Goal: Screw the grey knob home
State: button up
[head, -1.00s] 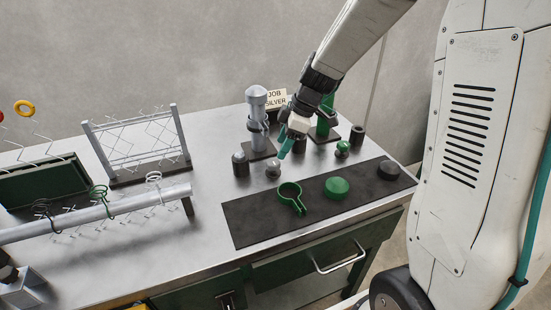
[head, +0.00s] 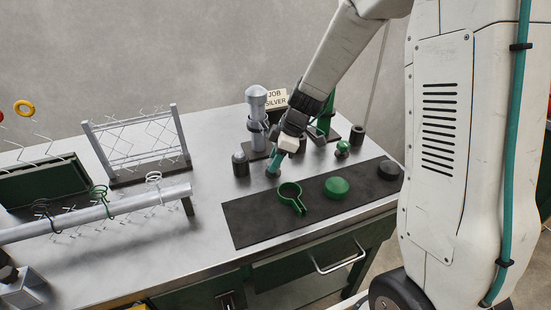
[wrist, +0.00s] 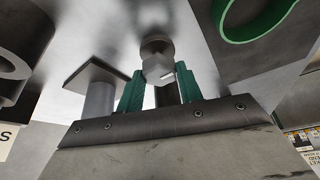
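The grey knob (wrist: 157,64) shows in the wrist view with a faceted head and a dark part below it, between the two teal fingers of my gripper (wrist: 162,92). The fingers stand apart on either side, with a gap visible at the left. In the head view my gripper (head: 273,167) is down at the tabletop where the knob stands, and it hides the knob.
A dark cylinder with a light top (head: 240,165), a green knob (head: 342,149) and a black cylinder (head: 357,135) stand nearby.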

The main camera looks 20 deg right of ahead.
jog(key=shift+m, duration=0.4)
